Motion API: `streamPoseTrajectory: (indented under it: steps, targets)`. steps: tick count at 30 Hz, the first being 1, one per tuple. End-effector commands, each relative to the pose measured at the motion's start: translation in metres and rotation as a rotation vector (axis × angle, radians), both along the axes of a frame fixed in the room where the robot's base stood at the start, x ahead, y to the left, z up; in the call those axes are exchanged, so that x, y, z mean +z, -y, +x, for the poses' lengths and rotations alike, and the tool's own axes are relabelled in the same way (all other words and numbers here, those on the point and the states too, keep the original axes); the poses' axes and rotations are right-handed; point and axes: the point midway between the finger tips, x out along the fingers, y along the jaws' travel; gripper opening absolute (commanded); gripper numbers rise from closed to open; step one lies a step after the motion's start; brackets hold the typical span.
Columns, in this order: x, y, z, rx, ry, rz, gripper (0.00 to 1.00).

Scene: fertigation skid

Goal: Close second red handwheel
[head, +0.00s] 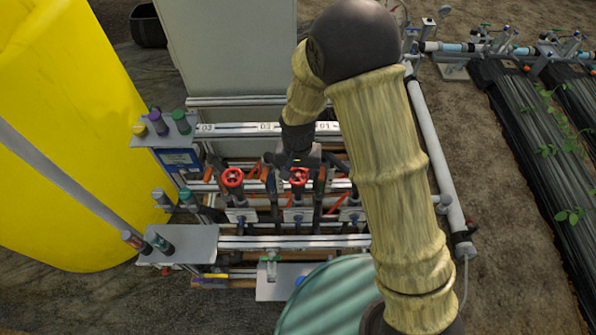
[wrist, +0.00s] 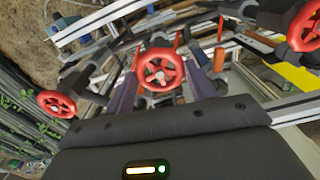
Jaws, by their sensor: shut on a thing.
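The middle red handwheel (wrist: 161,70) sits centred between the two fingers of my gripper (wrist: 163,82) in the wrist view. The fingers flank its rim on both sides and are shut on it. In the head view this handwheel (head: 299,177) shows just below my gripper (head: 300,168), under the rail label 02. Another red handwheel (head: 232,177) stands to its left in the head view; it shows at the upper right of the wrist view (wrist: 304,26). A third red handwheel (wrist: 57,103) is at the left of the wrist view and hidden behind my arm in the head view.
A yellow tank (head: 75,120) stands at the left. A metal rail (head: 235,129) with number labels runs above the valves, and a lower rail (head: 290,242) runs in front. Pipes and coloured-cap bottles (head: 180,121) crowd the skid.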

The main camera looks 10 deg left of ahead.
Motion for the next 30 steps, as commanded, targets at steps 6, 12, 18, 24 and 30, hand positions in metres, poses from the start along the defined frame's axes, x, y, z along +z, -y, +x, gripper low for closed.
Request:
streamPoseTrajectory:
  steps: [6,12,18,24,30]
  targets:
    - [0.0013,-0.0004,0.0003,-0.203,0.002,0.0,0.32]
    - [0.0019,-0.0006,0.0002,-0.372,0.002,0.001,0.32]
    - [0.0018,-0.0005,0.0006,-0.494,0.003,0.002,0.32]
    - [0.0012,-0.0005,0.0007,-0.556,0.003,0.002,0.32]
    - [0.0009,-0.0003,0.001,-0.574,0.003,0.002,0.32]
